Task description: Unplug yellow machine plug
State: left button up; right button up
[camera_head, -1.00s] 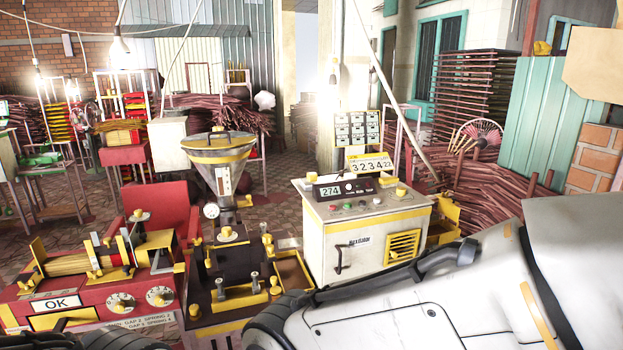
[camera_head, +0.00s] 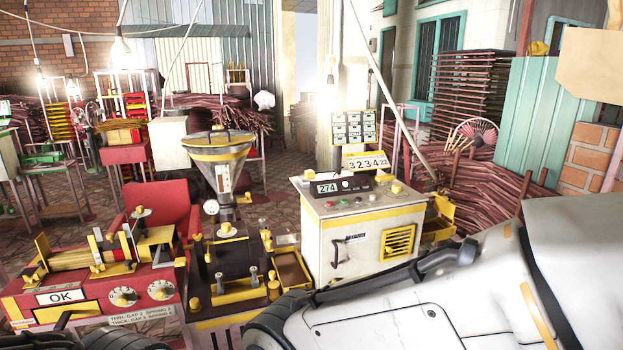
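A white control cabinet with yellow trim (camera_head: 360,238) stands right of centre, with a display reading 274, a row of buttons and a yellow side grille. Left of it stands the yellow-trimmed extruder machine (camera_head: 232,262) with a metal hopper (camera_head: 219,160) on top. A red machine with yellow parts (camera_head: 85,290) and an OK label stands at the left front. I cannot make out a plug or cord for certain. A large white arm of mine fills the lower right, and dark arm parts show at the bottom edge. Neither gripper's fingers show.
A red chair (camera_head: 165,208) stands behind the machines. Stacked brown sticks (camera_head: 470,195) lie behind the cabinet at the right, near a teal corrugated panel (camera_head: 545,120). Racks and tables stand at the back left. Paved floor (camera_head: 285,185) is open behind the machines.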

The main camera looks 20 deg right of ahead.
aim_at(309, 174)
jog(key=k, duration=0.55)
jog(key=z, duration=0.5)
jog(key=i, duration=0.5)
jog(key=z, duration=0.9)
jog(key=i, duration=1.45)
jog(key=u, duration=0.95)
jog(key=i, duration=0.5)
jog(key=u, duration=0.45)
